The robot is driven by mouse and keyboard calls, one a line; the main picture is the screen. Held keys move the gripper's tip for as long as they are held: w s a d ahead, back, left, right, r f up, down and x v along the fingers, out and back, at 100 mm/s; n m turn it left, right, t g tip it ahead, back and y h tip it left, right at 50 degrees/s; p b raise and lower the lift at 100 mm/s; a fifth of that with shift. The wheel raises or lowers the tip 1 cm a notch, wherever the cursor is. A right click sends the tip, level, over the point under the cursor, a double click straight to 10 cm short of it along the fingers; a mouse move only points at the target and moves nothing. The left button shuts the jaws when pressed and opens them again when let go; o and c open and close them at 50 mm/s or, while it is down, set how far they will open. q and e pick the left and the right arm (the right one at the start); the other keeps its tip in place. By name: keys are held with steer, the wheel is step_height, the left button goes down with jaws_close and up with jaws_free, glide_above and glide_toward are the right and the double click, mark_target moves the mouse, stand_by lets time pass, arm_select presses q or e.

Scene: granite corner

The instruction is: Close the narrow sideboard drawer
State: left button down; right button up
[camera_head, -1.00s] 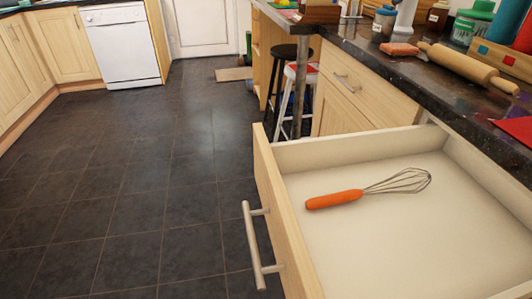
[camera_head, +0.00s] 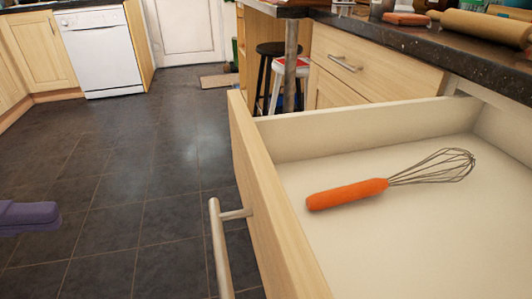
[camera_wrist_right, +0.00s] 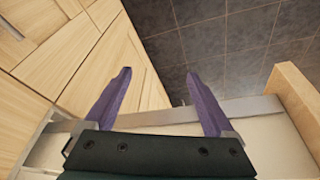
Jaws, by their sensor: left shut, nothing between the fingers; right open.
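The drawer (camera_head: 262,205) is pulled wide open at the right of the head view, its light wood front facing left. A silver bar handle (camera_head: 220,250) is on its front. An orange-handled whisk (camera_head: 350,193) lies on the pale drawer floor. My left gripper (camera_head: 40,214), purple, enters at the left edge, shut and empty, well apart from the drawer front and over the floor. My right gripper (camera_wrist_right: 158,76) is open and empty in the right wrist view, above the drawer's side rim; the drawer front (camera_wrist_right: 296,95) shows at its right. Contact cannot be judged.
The dark granite counter (camera_head: 420,42) runs behind the drawer, with a rolling pin (camera_head: 485,26) on it. Another closed drawer (camera_head: 375,62) and stools (camera_head: 278,75) are beyond. The tiled floor left of the drawer is clear. A white dishwasher (camera_head: 100,52) stands far off.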

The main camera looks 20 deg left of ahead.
arm_select(q)
steer(key=s+d+b+x, duration=0.1)
steer(key=x, duration=1.2)
steer(key=shift+d+f+m+g, duration=0.25)
steer(key=shift+m+g, duration=0.05)
steer(key=shift+g, duration=0.1)
arm_select(e)
steer(key=shift+s+f, duration=0.1)
steer(key=shift+f, duration=0.6)
arm_select(q)
steer(key=shift+w+d, duration=0.1)
steer(key=shift+w, duration=0.05)
